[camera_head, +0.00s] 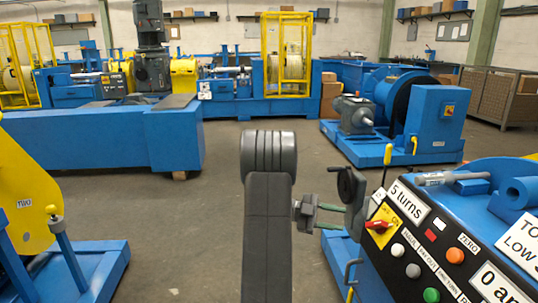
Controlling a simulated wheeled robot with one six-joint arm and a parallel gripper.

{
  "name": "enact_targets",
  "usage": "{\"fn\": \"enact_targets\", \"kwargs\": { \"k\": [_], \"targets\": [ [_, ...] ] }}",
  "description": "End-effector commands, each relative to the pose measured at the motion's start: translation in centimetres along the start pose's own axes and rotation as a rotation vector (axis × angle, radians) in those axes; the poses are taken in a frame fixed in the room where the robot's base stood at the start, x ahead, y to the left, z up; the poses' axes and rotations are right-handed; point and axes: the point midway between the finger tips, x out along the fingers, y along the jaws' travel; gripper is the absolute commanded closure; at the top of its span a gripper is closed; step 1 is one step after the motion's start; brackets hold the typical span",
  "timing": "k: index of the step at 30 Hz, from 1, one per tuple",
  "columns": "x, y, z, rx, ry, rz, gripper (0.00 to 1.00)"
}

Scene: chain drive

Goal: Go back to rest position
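My arm's dark grey link rises at the bottom middle of the head camera view. Beside it to the right is my gripper (331,217), a grey body with two thin green fingers pointing right. The fingers stand apart, with a gap showing between them and nothing visible in it. Their tips lie close to the black handwheel (352,187) and the left edge of the control panel (403,258). I cannot tell whether they touch anything there.
The panel carries a red rotary switch (378,225), coloured buttons and a "5 turns" label. A yellow plate (25,200) and lever (66,240) stand at left. Blue machines (165,138) (437,120) stand behind. Grey floor (215,225) is open in the middle.

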Motion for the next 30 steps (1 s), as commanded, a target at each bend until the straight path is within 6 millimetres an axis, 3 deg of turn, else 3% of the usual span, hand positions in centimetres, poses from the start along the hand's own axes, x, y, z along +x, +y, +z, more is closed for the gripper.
{"fn": "enact_targets", "kwargs": {
  "k": [9,15,30],
  "targets": [
    [6.2,0.1,0.1,0.001,0.001,0.002,0.62],
    [8.4,0.1,0.1,0.0,0.001,0.001,0.62],
    [8.9,0.0,0.0,-0.003,-0.001,-0.003,0.62]
  ]
}}
